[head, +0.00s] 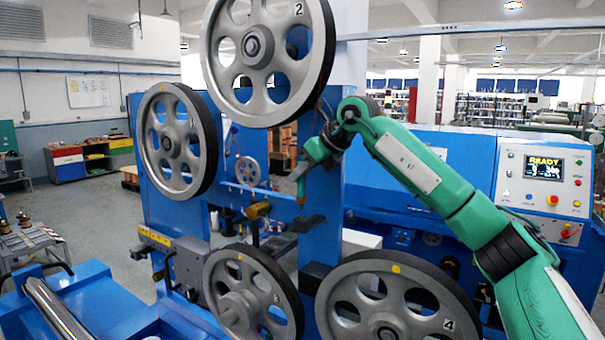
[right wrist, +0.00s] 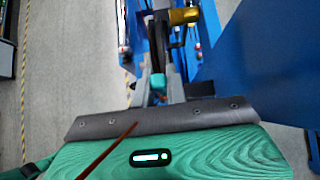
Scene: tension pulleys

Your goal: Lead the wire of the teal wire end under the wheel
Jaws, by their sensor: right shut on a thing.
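My right gripper (head: 302,178) is in front of the blue frame, below and right of the top wheel, marked 2 (head: 225,55). In the right wrist view its two grey fingers (right wrist: 159,94) are shut on the teal wire end (right wrist: 158,82). A thin copper-coloured wire (right wrist: 106,152) crosses the near side of the gripper body in that view. The lower wheels, marked 3 (head: 236,308) and 4 (head: 345,318), are below the gripper, apart from it. Another grey wheel (head: 172,143) is at left. The wire's full course is hidden. My left gripper is not in view.
The blue upright (head: 333,185) stands close behind my right gripper. A dark bracket (head: 305,223) juts out just below it, and a yellow-brown part (head: 258,211) sits to its left. A control panel (head: 545,180) reading READY is at right.

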